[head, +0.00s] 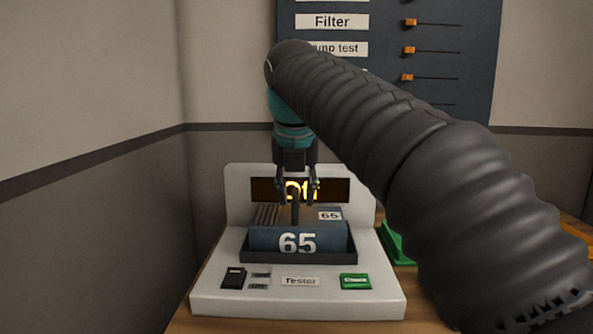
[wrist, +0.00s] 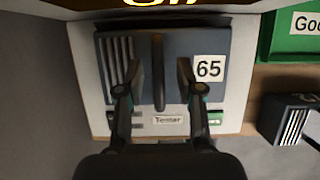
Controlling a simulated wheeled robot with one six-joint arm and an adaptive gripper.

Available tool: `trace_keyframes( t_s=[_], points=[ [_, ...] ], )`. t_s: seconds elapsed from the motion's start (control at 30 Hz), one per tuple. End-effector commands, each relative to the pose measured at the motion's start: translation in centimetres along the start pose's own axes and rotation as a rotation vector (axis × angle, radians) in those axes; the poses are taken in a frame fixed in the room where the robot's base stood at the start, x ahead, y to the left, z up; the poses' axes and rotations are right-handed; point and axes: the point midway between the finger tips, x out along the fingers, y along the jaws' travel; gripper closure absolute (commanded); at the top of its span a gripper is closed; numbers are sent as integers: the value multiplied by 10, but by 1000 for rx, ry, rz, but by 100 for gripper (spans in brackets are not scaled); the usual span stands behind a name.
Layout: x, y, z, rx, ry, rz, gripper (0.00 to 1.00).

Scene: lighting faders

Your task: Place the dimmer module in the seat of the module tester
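The dimmer module, a blue-grey block marked 65 (head: 268,238), sits in the dark tray-like seat (head: 298,258) of the white module tester (head: 210,296). It looks level; the head view does not show whether it is fully down. In the wrist view the module (wrist: 208,96) has vent slots at left and an upright handle (wrist: 158,75) in the middle. My gripper (head: 297,198) is above the module. In the wrist view my gripper's fingers (wrist: 160,90) are apart, one on each side of the handle, with gaps between. The tester's display (head: 262,188) is partly hidden; its text seems to read "Off".
The tester has a black switch (head: 233,278) and a green button (head: 355,281) in front. A green container (wrist: 285,45) with a partly cut-off label stands to its right. Another dark slotted block (wrist: 285,115) lies nearby. A fader panel (head: 440,95) hangs behind; a wall stands at left.

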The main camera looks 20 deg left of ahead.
Motion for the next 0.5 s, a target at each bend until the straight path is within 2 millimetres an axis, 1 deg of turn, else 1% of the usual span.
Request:
trace_keyframes(
  t_s=[0.4, 0.5],
  points=[
    [-68, 1, 0, -1, -3, 2, 63],
    [-81, 1, 1, -1, -3, 1, 63]
  ],
)
